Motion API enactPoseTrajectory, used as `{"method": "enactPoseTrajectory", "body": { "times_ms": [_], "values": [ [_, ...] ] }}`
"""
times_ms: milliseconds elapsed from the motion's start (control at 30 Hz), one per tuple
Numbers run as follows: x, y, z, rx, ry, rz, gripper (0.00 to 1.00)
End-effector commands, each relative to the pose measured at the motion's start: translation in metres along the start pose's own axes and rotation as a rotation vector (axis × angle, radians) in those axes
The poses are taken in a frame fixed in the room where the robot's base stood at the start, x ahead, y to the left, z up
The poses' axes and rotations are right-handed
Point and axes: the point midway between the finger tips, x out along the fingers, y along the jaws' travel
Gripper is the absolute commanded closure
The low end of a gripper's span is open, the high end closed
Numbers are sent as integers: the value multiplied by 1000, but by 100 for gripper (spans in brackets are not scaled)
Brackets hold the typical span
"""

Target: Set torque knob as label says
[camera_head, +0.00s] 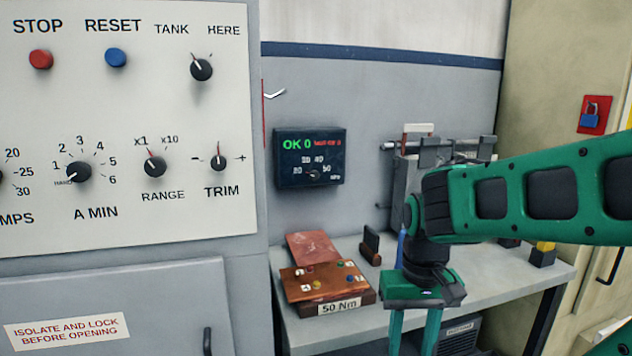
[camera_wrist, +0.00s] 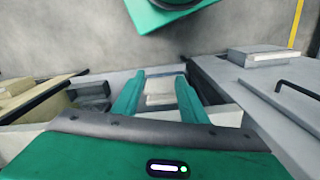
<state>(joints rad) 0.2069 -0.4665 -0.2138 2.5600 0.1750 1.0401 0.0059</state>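The torque box (camera_head: 285,178) is a dark unit on the grey wall, with green "OK 0", small red text and a scale with numbers up to 50. Its small dark torque knob (camera_head: 312,175) sits at the bottom of the scale; its pointer is too small to read surely. The label (camera_head: 340,306) reads "50 Nm" on the front of a brown block on the bench. My gripper (camera_head: 415,338) points down at the bench's front, right of the block and well below and right of the knob. Its green fingers are apart and empty, also in the wrist view (camera_wrist: 159,95).
The bench (camera_head: 400,320) also holds a copper plate (camera_head: 312,246), a small dark stand (camera_head: 371,246) and a grey fixture (camera_head: 402,180) behind my arm. A control panel (camera_head: 120,130) with other knobs fills the left. The wall in front of the torque box is clear.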

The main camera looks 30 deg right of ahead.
Motion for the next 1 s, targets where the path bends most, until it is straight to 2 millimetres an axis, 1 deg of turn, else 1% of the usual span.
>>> {"method": "enactPoseTrajectory", "body": {
  "times_ms": [33,67,133,167,267,300,367,400,467,500,567,600,667,700,767,800,833,900,1000],
  "values": [
    [-3,4,6,-7,12,-5,57],
    [-4,5,6,-15,24,-7,57],
    [-4,4,-4,-55,59,-5,57],
    [-4,4,-12,-83,82,-2,57],
    [-4,-3,-49,-219,193,13,57],
    [-5,-7,-68,-290,253,24,57],
    [-9,-15,-97,-406,350,50,57],
    [-13,-22,-117,-485,417,71,57],
    [-21,-31,-146,-601,517,110,57],
    [-27,-39,-164,-677,582,141,57],
    [-37,-49,-190,-785,679,194,57],
    [-46,-57,-206,-854,744,234,57],
    [-59,-68,-229,-953,839,303,57],
    [-69,-76,-243,-1017,901,353,57],
    [-85,-88,-262,-1104,992,437,57],
    [-96,-95,-273,-1156,1052,497,57],
    [-105,-101,-281,-1194,1095,544,57],
    [-125,-112,-296,-1266,1184,658,57],
    [-150,-126,-309,-1337,1288,812,57]
  ]
}}
